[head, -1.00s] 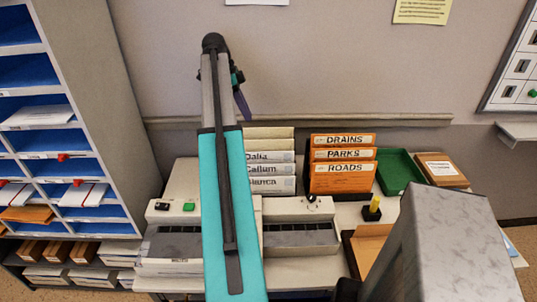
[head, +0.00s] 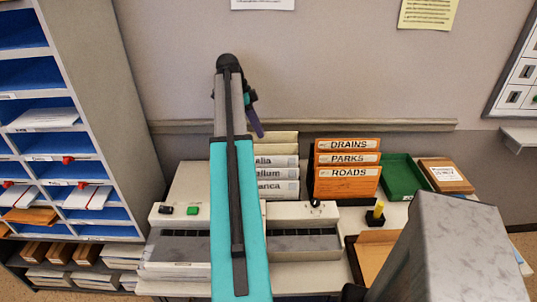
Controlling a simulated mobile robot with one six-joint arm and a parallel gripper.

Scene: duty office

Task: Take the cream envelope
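No envelope shows that I can single out with certainty as the cream one. Cream folders or envelopes (head: 285,173) stand in a row behind the grey desk machine, with name labels partly covered by my arm. White envelopes (head: 86,196) lie in the blue pigeonholes at the left. My gripper (head: 257,122) is at the far end of my raised teal arm, in front of the wall and above the cream row. It is small and seen from behind, so its opening and anything in it cannot be made out.
Orange folders (head: 346,172) marked DRAINS, PARKS and ROADS stand right of the cream row. Beyond them are a green tray (head: 396,163) and a brown box (head: 446,170). A yellow-topped stamp (head: 377,211) stands near a brown tray (head: 352,265). The pigeonhole shelf (head: 112,120) bounds the left.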

